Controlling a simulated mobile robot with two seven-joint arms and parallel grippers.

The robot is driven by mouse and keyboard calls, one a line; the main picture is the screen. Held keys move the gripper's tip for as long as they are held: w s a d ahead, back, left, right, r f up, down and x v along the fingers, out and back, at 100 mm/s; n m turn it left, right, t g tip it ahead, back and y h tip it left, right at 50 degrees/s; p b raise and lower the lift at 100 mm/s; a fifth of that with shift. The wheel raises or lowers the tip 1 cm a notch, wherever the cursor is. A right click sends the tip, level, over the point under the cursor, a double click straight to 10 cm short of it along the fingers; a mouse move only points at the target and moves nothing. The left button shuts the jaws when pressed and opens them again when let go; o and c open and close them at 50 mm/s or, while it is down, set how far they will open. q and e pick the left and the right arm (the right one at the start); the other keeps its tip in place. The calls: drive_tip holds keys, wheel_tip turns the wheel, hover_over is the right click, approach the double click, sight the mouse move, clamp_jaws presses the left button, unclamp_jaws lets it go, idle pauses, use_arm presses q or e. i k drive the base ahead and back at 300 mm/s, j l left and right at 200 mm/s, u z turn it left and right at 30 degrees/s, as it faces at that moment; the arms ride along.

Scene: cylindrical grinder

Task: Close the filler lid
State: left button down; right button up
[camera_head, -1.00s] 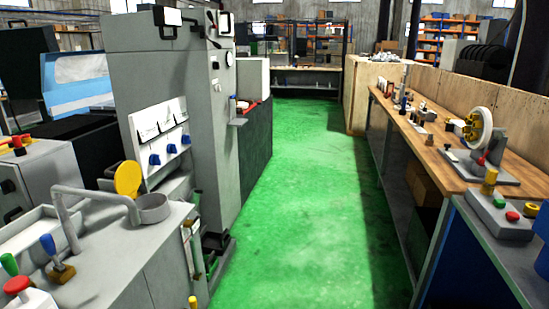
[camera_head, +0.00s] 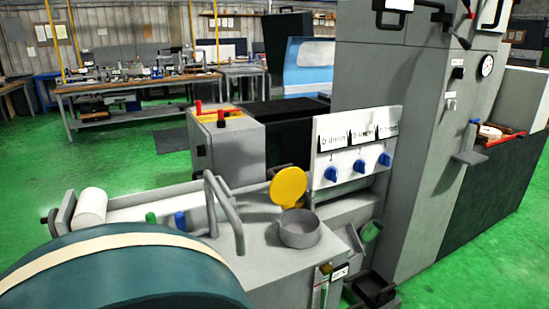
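The filler lid (camera_head: 288,187) is a round yellow disc. It stands open, tilted up at the back of a grey cylindrical filler neck (camera_head: 299,232). The neck sits on the grey top of the machine, near the middle of the head view, and its opening faces up. Neither of my grippers shows in the head view, and nothing touches the lid.
A grey bent pipe (camera_head: 226,212) rises just left of the neck. A panel with blue knobs (camera_head: 358,145) and a tall grey cabinet (camera_head: 425,130) stand behind and right. A large dark teal rounded shape (camera_head: 120,275) covers the lower left. Green floor (camera_head: 470,275) is free at right.

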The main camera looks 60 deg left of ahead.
sight(287, 186)
drive_tip(key=i+l+u, duration=0.1)
drive_tip(key=i+u, duration=0.3)
drive_tip(key=i+l+u, duration=0.15)
drive_tip(key=u, duration=0.2)
drive_tip(key=i+l+u, duration=0.4)
drive_tip(key=j, duration=0.1)
